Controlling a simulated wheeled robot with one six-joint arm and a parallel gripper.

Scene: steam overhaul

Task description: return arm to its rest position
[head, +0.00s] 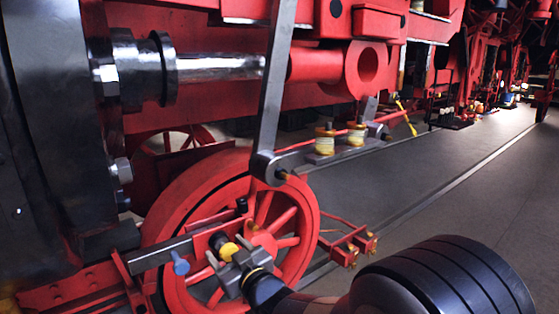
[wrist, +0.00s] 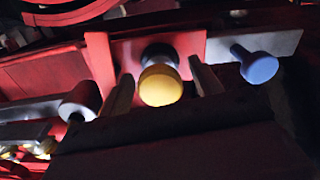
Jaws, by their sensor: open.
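My gripper (head: 228,252) is in front of the red spoked wheel in the head view, near the bottom centre. Its jaws are open. In the wrist view the two fingers of my gripper (wrist: 160,70) stand on either side of a round yellow knob (wrist: 160,86) with a dark collar. A gap shows between the knob and each finger. The yellow knob also shows at the fingers in the head view (head: 229,249). My arm reaches in from the lower right of the head view.
A blue knob (head: 180,264) sits left of my gripper; it is right of the fingers in the wrist view (wrist: 258,67). The red wheel (head: 285,215), a grey rod (head: 272,95) and red framework (head: 190,125) stand close behind. Open floor (head: 470,190) lies to the right.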

